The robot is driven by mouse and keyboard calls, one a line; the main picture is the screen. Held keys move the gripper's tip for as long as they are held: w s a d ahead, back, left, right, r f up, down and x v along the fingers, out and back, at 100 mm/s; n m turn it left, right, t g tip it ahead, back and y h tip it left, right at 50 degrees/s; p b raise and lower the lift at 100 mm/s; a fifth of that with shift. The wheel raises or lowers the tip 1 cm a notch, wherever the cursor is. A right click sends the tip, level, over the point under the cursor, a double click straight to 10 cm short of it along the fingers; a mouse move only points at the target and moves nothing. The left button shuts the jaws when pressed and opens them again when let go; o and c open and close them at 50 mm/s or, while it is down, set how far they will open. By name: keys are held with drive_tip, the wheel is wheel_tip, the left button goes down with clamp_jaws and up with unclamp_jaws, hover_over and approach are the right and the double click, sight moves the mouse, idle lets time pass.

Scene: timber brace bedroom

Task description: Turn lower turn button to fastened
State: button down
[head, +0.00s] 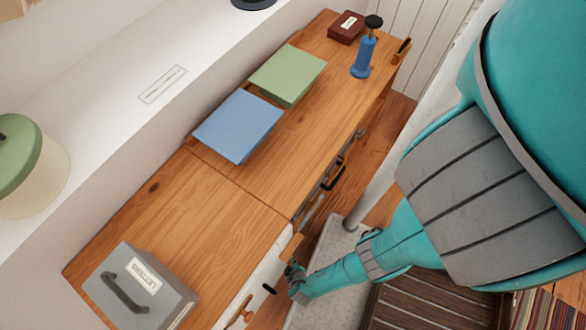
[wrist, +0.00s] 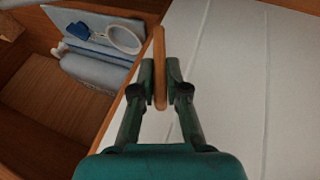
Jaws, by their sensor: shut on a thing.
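A wooden turn button (wrist: 159,60) shows in the wrist view as a narrow orange bar, upright in the picture. It lies in front of a white door panel (wrist: 225,75), close to the panel's left edge. My gripper (wrist: 160,80) is shut on this bar, one finger on each side. In the head view my gripper (head: 293,270) is at the white door's (head: 262,268) edge, below the desk top. A wooden piece (head: 290,247) shows just above it, and another wooden turn button (head: 241,313) shows lower left. I cannot tell for certain which is the lower one.
Left of the panel, an open wooden compartment (wrist: 40,85) holds a white ring (wrist: 124,39), a blue item (wrist: 78,30) and a pale bottle (wrist: 90,70). A black handle (head: 268,289) is beside my gripper. A grey letters box (head: 135,290) stands on the desk.

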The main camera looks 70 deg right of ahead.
drive_tip(key=shift+w+a+f+h, duration=0.1)
drive_tip(key=shift+a+f+h, duration=0.2)
drive_tip(key=shift+h, duration=0.6)
drive_tip(key=shift+n, duration=0.3)
drive_tip(key=shift+a+r+h, duration=0.1)
drive_tip(key=shift+r+h, duration=0.05)
drive_tip(key=shift+h, duration=0.25)
drive_tip(key=c, duration=1.2)
unclamp_jaws()
drive_tip(key=shift+r, duration=0.1)
drive_tip(key=shift+r, duration=4.9)
